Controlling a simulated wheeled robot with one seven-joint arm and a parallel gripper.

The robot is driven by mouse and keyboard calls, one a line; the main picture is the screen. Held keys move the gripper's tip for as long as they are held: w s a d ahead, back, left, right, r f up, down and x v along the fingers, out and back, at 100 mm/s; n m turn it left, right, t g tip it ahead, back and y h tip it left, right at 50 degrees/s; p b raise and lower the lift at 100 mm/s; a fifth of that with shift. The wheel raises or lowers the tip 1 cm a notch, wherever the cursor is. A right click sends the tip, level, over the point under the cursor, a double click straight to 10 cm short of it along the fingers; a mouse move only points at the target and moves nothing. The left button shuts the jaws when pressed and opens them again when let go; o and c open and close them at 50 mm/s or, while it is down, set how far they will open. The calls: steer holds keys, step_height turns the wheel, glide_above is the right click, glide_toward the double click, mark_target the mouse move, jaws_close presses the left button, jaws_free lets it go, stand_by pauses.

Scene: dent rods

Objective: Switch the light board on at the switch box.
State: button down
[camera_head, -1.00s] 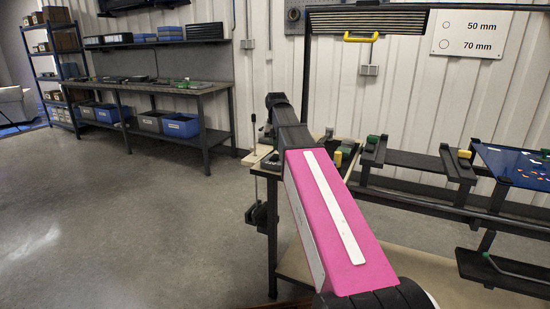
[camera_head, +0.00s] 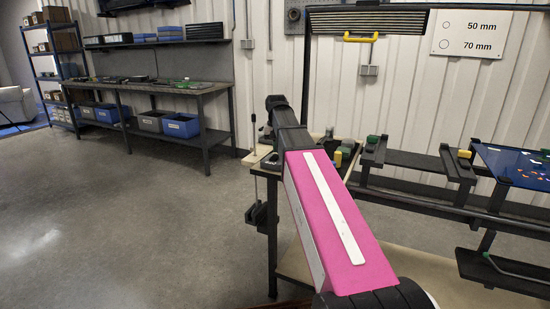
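The light board looks to be the dark slatted panel (camera_head: 368,22) with a yellow handle, held on a black post at the top of the view; its stripes look dull. A small dark box (camera_head: 271,161) lies at the left end of the workbench (camera_head: 316,150); it may be the switch box, but its switch cannot be made out. My pink arm link (camera_head: 338,225) reaches forward to a black joint (camera_head: 276,102) over that end of the bench. My gripper cannot be made out; the far part of my arm is hidden behind the black joint.
A rack with black bars holds a blue panel (camera_head: 515,165) at right. Grey boxes are on the wall, one below the light board (camera_head: 368,70). Small green and yellow blocks stand on the bench. A long table (camera_head: 165,88) stands at back left. The left floor is clear.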

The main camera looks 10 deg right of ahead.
mark_target(276, 155)
steer(key=shift+f, duration=0.85)
stand_by(0.5)
steer(key=shift+r, duration=3.55)
